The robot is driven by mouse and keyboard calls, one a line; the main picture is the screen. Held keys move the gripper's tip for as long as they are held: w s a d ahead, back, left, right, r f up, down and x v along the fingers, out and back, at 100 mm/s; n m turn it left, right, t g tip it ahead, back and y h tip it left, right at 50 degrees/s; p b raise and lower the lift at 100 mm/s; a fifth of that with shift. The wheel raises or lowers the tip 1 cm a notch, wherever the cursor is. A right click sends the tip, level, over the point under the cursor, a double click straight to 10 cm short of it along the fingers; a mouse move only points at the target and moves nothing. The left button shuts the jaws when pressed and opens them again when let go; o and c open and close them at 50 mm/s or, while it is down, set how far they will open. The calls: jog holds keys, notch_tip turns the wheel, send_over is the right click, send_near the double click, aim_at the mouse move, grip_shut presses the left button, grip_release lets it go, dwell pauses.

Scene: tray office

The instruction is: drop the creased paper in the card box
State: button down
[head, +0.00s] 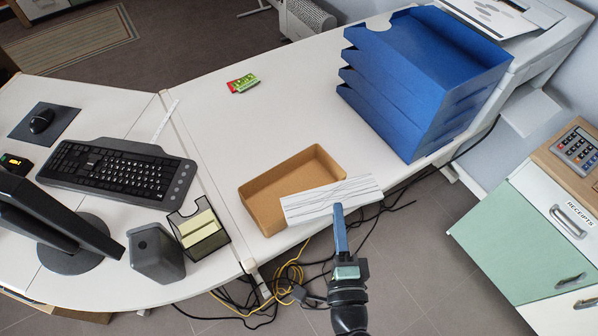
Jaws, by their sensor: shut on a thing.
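The creased paper (312,203) is a white sheet with dark crease lines. My gripper (339,208) is shut on its near edge. The paper's left part overlaps the near right part of the card box (257,197) in the head view, and its right end reaches past the box. The card box is a shallow, open brown box on the white desk near its front edge. The part of the box that shows looks empty; its near right corner is hidden by the paper. I cannot tell whether the paper touches the box rim.
A blue stack of letter trays (420,75) stands right of the box. A wire note holder (199,228), a dark speaker-like block (155,254) and a keyboard (118,173) are to the left. A small red and green packet (243,83) lies behind. The desk between is clear.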

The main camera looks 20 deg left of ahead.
jog(key=w+a+r+n+g+y+b, duration=0.35)
jog(key=w+a+y, duration=0.2)
jog(key=a, duration=0.35)
notch_tip(320, 180, down, 8)
jog(key=b, duration=0.6)
jog(key=shift+w+a+r+t+h, duration=0.2)
jog(key=shift+w+t+h, duration=0.15)
jog(key=c, duration=0.8)
grip_release()
jog(key=shift+c, duration=0.2)
jog(key=v, duration=1.3)
